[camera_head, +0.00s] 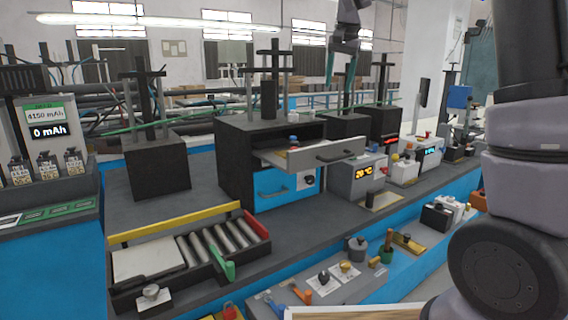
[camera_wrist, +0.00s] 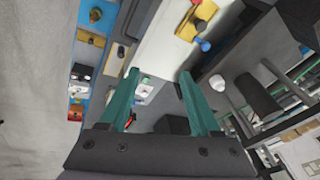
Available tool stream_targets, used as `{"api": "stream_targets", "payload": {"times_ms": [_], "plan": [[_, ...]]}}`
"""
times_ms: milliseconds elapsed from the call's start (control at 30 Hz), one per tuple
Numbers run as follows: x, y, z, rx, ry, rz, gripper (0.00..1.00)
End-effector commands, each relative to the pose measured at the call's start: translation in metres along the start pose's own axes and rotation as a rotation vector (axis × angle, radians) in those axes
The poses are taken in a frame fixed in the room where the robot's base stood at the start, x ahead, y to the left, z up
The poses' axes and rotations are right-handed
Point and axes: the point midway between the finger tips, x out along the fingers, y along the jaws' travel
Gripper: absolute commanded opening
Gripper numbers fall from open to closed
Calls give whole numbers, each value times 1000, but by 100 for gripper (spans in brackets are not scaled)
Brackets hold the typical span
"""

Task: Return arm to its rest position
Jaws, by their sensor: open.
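My arm (camera_head: 520,190) fills the right side of the head view.
A black oven-like box (camera_head: 233,165) has its upper drawer (camera_head: 330,152) pulled out. A rack of metal cylinders (camera_head: 180,262) lies at front left. A meter reading 0 mAh (camera_head: 48,131) stands at far left. Grey units with displays (camera_head: 357,185) line the bench rightward.

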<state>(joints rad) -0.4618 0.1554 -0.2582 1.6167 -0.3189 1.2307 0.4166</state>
Motion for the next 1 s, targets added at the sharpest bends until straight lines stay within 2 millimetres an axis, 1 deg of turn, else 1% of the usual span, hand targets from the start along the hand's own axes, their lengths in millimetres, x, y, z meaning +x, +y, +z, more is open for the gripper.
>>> {"api": "stream_targets", "payload": {"times_ms": [33, 100, 167, 200, 267, 333, 400, 500, 600, 700, 833, 1000], "plan": [[-18, 24, 7, -1, -1, -33, 64], [-35, 51, 21, -14, 0, -73, 64], [-48, 73, 35, -27, 6, -105, 64], [-55, 87, 46, -36, 11, -125, 64], [-65, 108, 63, -52, 23, -153, 64], [-74, 131, 84, -69, 43, -181, 64], [-79, 153, 107, -90, 68, -205, 64], [-81, 181, 140, -118, 108, -229, 64], [-77, 204, 169, -142, 147, -240, 64], [-72, 219, 190, -159, 178, -244, 64], [-66, 228, 204, -173, 199, -244, 64], [-64, 231, 207, -177, 204, -243, 64]]}}
